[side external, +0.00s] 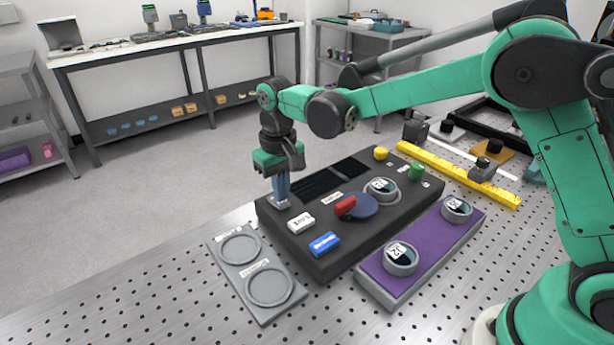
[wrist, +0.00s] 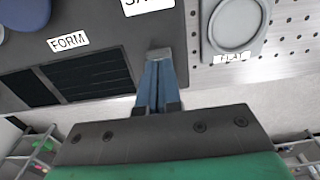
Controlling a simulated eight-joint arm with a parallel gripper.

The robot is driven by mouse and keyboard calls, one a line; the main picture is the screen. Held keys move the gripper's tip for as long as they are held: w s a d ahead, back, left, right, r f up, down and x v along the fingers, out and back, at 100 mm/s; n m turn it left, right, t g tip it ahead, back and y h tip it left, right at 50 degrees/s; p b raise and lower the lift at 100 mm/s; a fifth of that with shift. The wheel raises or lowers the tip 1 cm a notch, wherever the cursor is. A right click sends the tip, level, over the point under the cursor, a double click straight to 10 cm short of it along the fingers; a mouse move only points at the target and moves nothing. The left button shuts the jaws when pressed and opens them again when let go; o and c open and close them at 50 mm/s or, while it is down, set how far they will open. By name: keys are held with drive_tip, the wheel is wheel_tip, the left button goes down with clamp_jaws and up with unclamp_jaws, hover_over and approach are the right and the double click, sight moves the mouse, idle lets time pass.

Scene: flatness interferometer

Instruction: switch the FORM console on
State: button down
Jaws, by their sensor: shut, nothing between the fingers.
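The FORM console is a dark box (side external: 330,262) on the perforated table. Its FORM label (wrist: 68,41) reads clearly in the wrist view, left of my fingers. My gripper (side external: 282,196) points down at the console's near left corner, with its blue fingers together and empty. The fingertips (wrist: 159,58) are at a small grey piece (side external: 283,205), probably a switch, which also shows in the wrist view (wrist: 158,52). The fingers partly hide it, and I cannot tell whether they touch it or which way it is set.
The console also carries a white block (side external: 301,223), a blue block (side external: 323,243), a red handle (side external: 345,205), a yellow knob (side external: 381,153) and a green knob (side external: 416,171). A grey two-ring plate (side external: 258,262) lies left; a purple tray (side external: 430,243) stands right. A yellow bar (side external: 460,175) lies behind.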

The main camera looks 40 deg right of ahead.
drive_tip(key=shift+f, duration=0.5)
drive_tip(key=shift+r, duration=3.55)
drive_tip(key=shift+s, duration=0.1)
drive_tip(key=s+d+r+t, duration=0.1)
drive_tip(key=s+d+t, duration=0.6)
drive_tip(key=s, duration=0.7)
drive_tip(key=shift+d, duration=0.5)
